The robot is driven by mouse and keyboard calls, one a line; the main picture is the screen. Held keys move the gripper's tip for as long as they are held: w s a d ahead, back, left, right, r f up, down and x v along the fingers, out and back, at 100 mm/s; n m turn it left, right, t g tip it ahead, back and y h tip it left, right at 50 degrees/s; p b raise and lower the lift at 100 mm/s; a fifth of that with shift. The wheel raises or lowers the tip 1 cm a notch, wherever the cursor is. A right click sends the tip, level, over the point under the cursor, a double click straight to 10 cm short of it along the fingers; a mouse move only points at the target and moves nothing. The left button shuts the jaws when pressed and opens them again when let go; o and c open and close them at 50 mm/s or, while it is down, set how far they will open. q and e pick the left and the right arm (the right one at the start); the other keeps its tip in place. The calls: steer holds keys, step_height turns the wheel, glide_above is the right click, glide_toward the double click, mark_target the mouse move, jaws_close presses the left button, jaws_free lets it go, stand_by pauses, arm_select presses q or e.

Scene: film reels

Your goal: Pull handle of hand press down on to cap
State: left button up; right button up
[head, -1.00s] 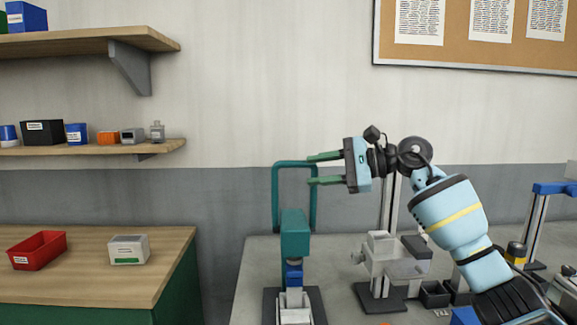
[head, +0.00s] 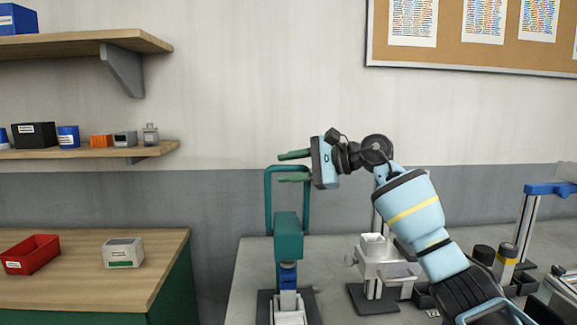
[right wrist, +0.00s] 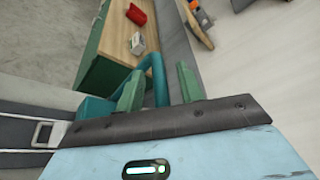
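The hand press has a teal body (head: 288,236) and a teal U-shaped handle (head: 268,200) that stands upright above it. My right gripper (head: 280,167) reaches in from the right at the handle's top bar. Its two green fingers are apart, one above the bar and one below it. The right wrist view shows the teal handle (right wrist: 158,80) in the gap between the fingers, with no clear grip. A blue part (head: 288,273) sits under the press body above a pale fixture (head: 288,308). I cannot make out the cap. My left gripper is out of view.
A grey-white device (head: 378,262) stands on the grey table, right of the press and behind my right arm. A blue-topped stand (head: 550,190) is further right. A wooden bench with a red bin (head: 32,254) and a white box (head: 123,253) is at left.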

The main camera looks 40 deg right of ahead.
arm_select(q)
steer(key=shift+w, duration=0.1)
arm_select(e)
steer(key=shift+w+a+f, duration=0.1)
steer(key=shift+w+a, duration=0.1)
steer(key=shift+w, duration=0.1)
steer(key=shift+c, duration=0.5)
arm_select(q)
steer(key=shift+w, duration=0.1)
arm_select(e)
jaws_close()
